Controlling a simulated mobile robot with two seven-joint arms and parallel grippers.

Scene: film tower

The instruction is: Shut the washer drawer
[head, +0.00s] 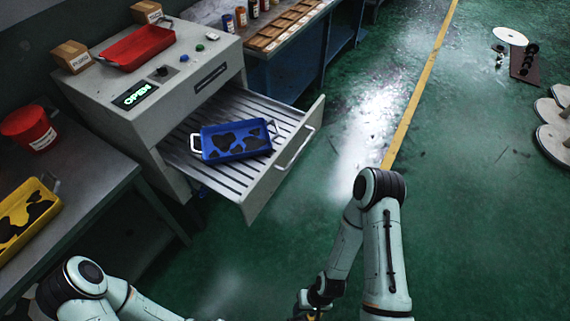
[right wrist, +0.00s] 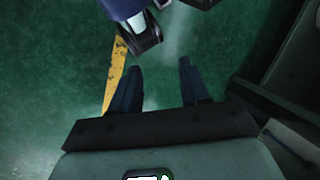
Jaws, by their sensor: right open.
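The grey washer (head: 190,95) stands at the upper left in the head view, and its lit display (head: 135,95) reads OPEN. The washer drawer (head: 262,187) is pulled well out, with slats on its floor and a bar handle (head: 297,148) on its front panel. A blue tray with dark stains (head: 235,140) lies in the drawer. My right gripper (head: 311,309) is low in the head view, in front of the drawer and apart from it. In the right wrist view its two fingers (right wrist: 161,78) are apart with nothing between them. My left gripper is outside the head view.
A red tray (head: 138,47) sits on the washer. A bench (head: 95,165) at left holds a red bucket (head: 29,128) and a yellow stained tray (head: 25,220). A blue bench (head: 290,70) with bottles stands behind. Green floor (head: 330,220) right of the drawer is clear.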

